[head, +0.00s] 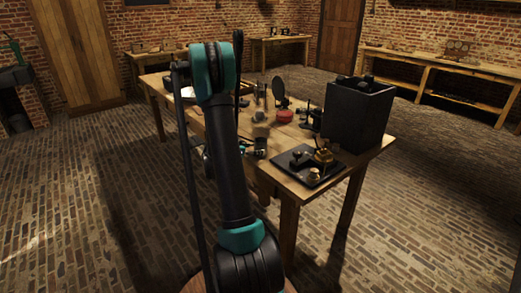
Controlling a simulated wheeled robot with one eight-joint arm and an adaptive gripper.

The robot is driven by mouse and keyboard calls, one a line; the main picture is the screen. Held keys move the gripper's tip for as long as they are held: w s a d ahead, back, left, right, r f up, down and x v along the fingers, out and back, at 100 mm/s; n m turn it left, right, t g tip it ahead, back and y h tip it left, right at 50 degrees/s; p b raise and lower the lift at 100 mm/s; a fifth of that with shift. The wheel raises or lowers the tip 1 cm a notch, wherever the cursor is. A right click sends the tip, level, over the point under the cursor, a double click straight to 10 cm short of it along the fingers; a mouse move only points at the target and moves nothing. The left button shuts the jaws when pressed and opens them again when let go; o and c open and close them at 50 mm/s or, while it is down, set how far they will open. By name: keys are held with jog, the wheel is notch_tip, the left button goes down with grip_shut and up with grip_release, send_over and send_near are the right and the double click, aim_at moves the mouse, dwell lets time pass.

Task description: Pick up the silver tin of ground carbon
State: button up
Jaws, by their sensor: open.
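A small grey metallic cylinder (261,92) stands upright on the wooden table (350,165), just right of my raised arm. It looks like the silver tin, but it is too small to read any label. A smaller grey round object (259,116) is nearer to me. My gripper (262,148) shows partly at the table's near edge, right of my arm's upright link. It is open, with nothing seen between its fingers, and is apart from the cylinder, on the near side of it. My arm hides part of the table's left half.
A tall black box (357,115) stands at the table's right end. A black board with brass parts (307,165) lies at the near right corner. A red round tin (284,116) and a dark upright disc (278,88) are near the cylinder. The brick floor at right is clear.

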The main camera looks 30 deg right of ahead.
aim_at(257, 148)
jog(key=x, duration=0.4)
jog(key=shift+s+d+r, duration=0.1)
jog(key=shift+d+r, duration=0.1)
jog(key=shift+r, duration=0.05)
jog(key=shift+d+f, duration=0.25)
jog(key=shift+d, duration=0.2)
jog(key=c, duration=1.3)
jog(key=shift+r, duration=0.1)
